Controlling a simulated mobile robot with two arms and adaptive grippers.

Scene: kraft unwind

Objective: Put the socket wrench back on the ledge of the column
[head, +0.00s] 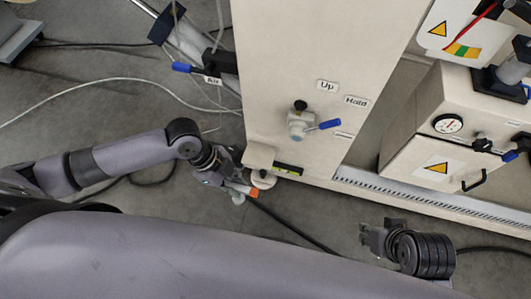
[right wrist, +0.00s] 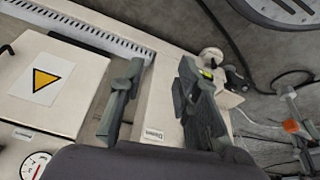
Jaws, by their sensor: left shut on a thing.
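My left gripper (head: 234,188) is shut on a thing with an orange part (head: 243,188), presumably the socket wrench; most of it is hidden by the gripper. I cannot tell for certain which part is the ledge. My right gripper (head: 374,239) is open and empty; its spread fingers show in the right wrist view (right wrist: 158,95).
A valve with a blue handle (head: 302,124) sticks out of the column. A cream cabinet (head: 425,130) with a gauge stands at the right, beyond a slotted rail (head: 430,200). Cables (head: 290,228) run across the grey floor. Open floor lies between my two grippers.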

